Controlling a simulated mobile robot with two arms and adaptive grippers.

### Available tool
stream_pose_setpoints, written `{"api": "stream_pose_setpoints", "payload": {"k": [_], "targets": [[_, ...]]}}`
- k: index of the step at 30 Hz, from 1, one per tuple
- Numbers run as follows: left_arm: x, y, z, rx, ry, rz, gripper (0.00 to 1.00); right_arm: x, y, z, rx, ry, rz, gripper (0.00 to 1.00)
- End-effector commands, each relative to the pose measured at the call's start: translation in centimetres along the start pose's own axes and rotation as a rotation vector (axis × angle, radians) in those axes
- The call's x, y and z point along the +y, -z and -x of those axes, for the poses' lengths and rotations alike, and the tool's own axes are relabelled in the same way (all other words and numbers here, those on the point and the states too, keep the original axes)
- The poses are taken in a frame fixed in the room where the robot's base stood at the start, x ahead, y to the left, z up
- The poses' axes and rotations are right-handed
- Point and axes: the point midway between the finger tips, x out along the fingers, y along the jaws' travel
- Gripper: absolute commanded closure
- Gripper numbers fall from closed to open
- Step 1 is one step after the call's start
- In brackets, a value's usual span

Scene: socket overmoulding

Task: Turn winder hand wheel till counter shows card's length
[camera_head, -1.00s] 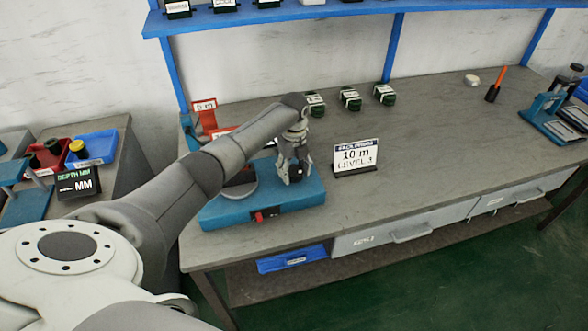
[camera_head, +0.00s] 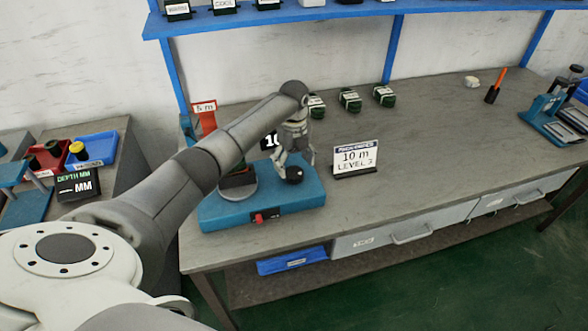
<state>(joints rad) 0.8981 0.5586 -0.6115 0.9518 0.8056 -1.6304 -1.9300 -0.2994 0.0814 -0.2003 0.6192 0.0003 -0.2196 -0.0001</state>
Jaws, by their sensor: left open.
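The winder has a blue base (camera_head: 223,212) near the left end of the bench, with a red switch on its front edge. A black round knob (camera_head: 294,175), apparently the hand wheel's handle, shows at the base's right part; the wheel itself is largely hidden. My left gripper (camera_head: 293,164) is open, just above and behind the knob; I cannot tell if it touches. The card (camera_head: 356,157) stands right of the winder and reads "10 m". My right gripper is not in view.
Several dark green wound packs (camera_head: 350,100) sit at the back of the bench. A red "5 m" sign (camera_head: 205,108) stands behind my arm.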

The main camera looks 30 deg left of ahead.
Motion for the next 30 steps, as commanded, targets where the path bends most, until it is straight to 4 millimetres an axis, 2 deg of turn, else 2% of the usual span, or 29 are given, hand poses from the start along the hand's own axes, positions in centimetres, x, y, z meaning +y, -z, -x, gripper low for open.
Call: {"api": "stream_pose_setpoints", "payload": {"k": [1, 6, 12, 17, 30], "targets": [[0.0, -0.1, 1.3, -0.003, 0.004, -0.001, 0.26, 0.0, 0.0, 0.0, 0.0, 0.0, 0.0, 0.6], [-0.1, -0.1, 4.9, -0.003, 0.003, 0.0, 0.26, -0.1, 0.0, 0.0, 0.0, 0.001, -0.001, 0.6], [0.0, -0.1, 7.6, -0.001, 0.001, 0.0, 0.26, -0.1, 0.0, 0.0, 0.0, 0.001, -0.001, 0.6], [0.0, -0.1, 8.3, -0.001, 0.0, 0.001, 0.26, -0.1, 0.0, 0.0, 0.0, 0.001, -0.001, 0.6], [0.0, -0.1, 8.3, -0.001, 0.0, 0.001, 0.26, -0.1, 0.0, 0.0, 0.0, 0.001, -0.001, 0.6]]}}
